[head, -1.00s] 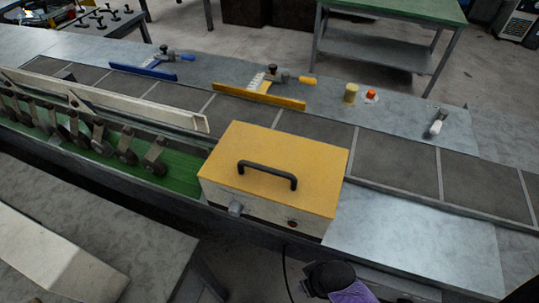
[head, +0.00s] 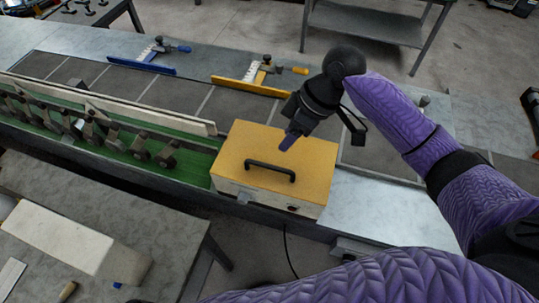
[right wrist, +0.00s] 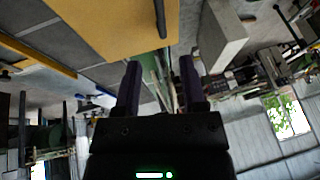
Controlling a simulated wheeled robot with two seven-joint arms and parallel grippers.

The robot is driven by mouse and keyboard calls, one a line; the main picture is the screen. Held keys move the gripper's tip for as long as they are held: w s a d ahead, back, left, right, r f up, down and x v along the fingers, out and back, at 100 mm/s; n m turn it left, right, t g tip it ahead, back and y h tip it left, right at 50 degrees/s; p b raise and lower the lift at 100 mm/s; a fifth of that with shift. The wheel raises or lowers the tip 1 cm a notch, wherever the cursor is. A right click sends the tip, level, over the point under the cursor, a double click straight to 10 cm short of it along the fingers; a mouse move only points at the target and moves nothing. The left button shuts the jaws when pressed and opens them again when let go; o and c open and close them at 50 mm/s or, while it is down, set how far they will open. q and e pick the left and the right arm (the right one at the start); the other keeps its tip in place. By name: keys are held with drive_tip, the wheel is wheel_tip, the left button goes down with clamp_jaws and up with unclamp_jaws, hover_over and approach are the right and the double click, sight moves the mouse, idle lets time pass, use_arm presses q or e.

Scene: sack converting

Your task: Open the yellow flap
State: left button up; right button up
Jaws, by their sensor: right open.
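A box with a yellow lid (head: 235,150), the likely yellow flap, stands at the conveyor's near edge. A black bar handle (head: 270,168) is on the lid, which lies flat and shut. My right gripper (head: 290,136) reaches in from the right, fingers pointing down over the lid's far right part, behind the handle and apart from it. In the right wrist view its fingers (right wrist: 160,82) are open and empty, with the yellow lid (right wrist: 110,25) and dark handle (right wrist: 160,18) beyond the tips. My left gripper is not in view.
A yellow guide bar (head: 250,86) with a clamp and a blue guide bar (head: 140,66) lie across the conveyor. Dark rollers (head: 115,142) over a green bed adjoin the box's left. A white block (head: 60,235) lies on the near-left bench.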

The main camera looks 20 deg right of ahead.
sight(267, 165)
drive_tip(key=x, duration=0.9)
drive_tip(key=shift+s+f, duration=0.1)
drive_tip(key=shift+f, duration=0.1)
clamp_jaws()
idle(0.8)
